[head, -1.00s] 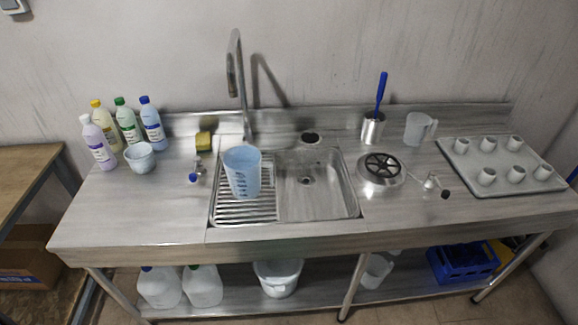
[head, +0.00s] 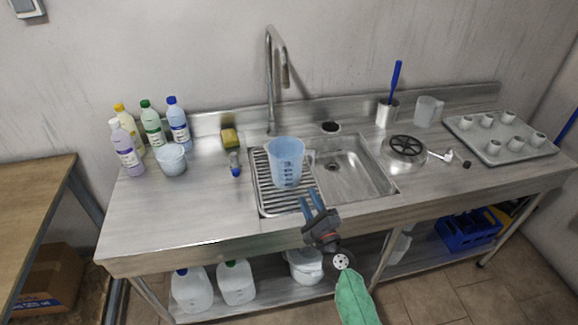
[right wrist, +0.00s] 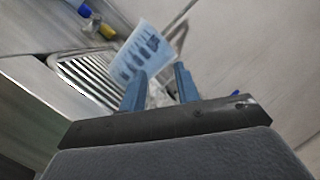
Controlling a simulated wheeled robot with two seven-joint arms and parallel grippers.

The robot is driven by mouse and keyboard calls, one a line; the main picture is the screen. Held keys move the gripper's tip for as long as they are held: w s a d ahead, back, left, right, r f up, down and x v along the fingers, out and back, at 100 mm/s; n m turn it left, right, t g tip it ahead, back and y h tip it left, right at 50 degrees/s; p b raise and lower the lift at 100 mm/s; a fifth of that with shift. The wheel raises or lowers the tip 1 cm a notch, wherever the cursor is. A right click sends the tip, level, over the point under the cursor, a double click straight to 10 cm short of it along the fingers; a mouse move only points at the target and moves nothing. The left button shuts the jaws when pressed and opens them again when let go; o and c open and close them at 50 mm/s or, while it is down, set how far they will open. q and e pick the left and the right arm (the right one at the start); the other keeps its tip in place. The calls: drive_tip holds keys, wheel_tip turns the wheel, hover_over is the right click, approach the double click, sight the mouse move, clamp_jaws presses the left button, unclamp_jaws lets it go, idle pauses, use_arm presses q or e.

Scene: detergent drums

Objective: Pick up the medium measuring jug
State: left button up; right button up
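A translucent blue measuring jug (head: 287,163) with dark markings and a side handle stands upright on the ribbed drainboard left of the sink basin. A smaller clear jug (head: 428,111) stands at the back right of the counter. Another pale jug (head: 397,246) is partly hidden on the lower shelf. The frames do not settle which jug is the medium one. My right gripper (head: 311,194) is open and empty at the counter's front, just in front of the blue jug. In the right wrist view the blue jug (right wrist: 140,52) shows beyond the parted fingers (right wrist: 160,84). My left gripper is out of view.
The tall tap (head: 271,80) rises behind the blue jug. Several bottles (head: 152,124) and a small tub (head: 171,159) stand at the left. The left counter front is clear.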

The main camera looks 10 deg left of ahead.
sight(313, 164)
drive_tip(key=w+m+h, duration=0.3)
drive_tip(key=w+m, duration=0.1)
drive_tip(key=m, duration=0.1)
drive_tip(key=w+m+h+p, duration=0.1)
drive_tip(key=w+m+h, duration=0.1)
drive_tip(key=w+m, duration=0.3)
drive_tip(key=w+d+f+m+h, duration=0.1)
drive_tip(key=w+m+h, duration=0.2)
drive_tip(key=w+m, duration=0.2)
drive_tip(key=shift+m+g+h, duration=0.3)
drive_tip(key=shift+m+g, duration=0.1)
drive_tip(key=shift+m, duration=0.5)
drive_tip(key=w+p, duration=0.2)
drive_tip(key=w, duration=0.1)
drive_tip(key=shift+w+a+r, duration=0.1)
drive_tip(key=shift+w+a, duration=0.1)
drive_tip(key=shift+w, duration=0.55)
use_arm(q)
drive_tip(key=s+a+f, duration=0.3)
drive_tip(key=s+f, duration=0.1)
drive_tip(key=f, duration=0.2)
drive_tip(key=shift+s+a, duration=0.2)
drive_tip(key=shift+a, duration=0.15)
use_arm(e)
drive_tip(key=shift+c, duration=0.2)
clamp_jaws()
